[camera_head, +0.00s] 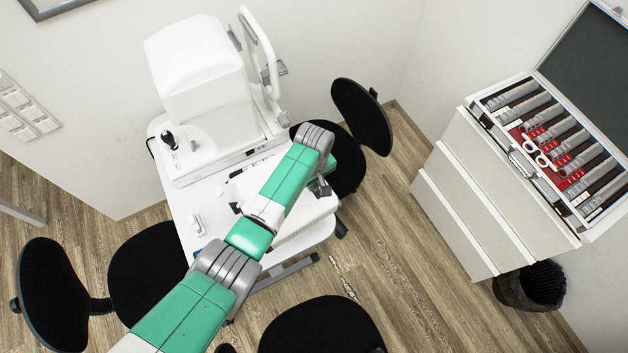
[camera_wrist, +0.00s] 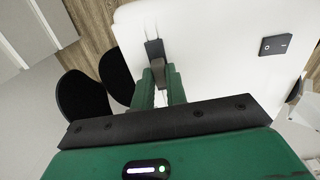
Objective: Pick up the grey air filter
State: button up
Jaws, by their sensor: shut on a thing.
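In the wrist view my gripper (camera_wrist: 160,84) has its two green fingers closed on a small grey piece (camera_wrist: 158,71), which fits the grey air filter. Only its upper part shows between the fingers. A dark flat piece (camera_wrist: 154,48) lies just beyond it against a white housing (camera_wrist: 210,55); I cannot tell whether the two are joined or whether the grey piece is clear of the housing. In the head view my arm reaches over the white instrument table, and its wrist hides most of the grip.
A large white eye-test machine (camera_head: 198,65) stands on the table beside my arm. Black chairs (camera_head: 148,278) stand around it. A drawer cabinet (camera_head: 478,190) with an open lens case (camera_head: 510,97) is at right, a black bin (camera_head: 530,287) below. The black switch (camera_wrist: 277,45) sits on the housing.

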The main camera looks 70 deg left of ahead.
notch_tip(320, 180, up, 8)
jog(key=p, duration=0.8)
jog(key=shift+r, duration=0.25)
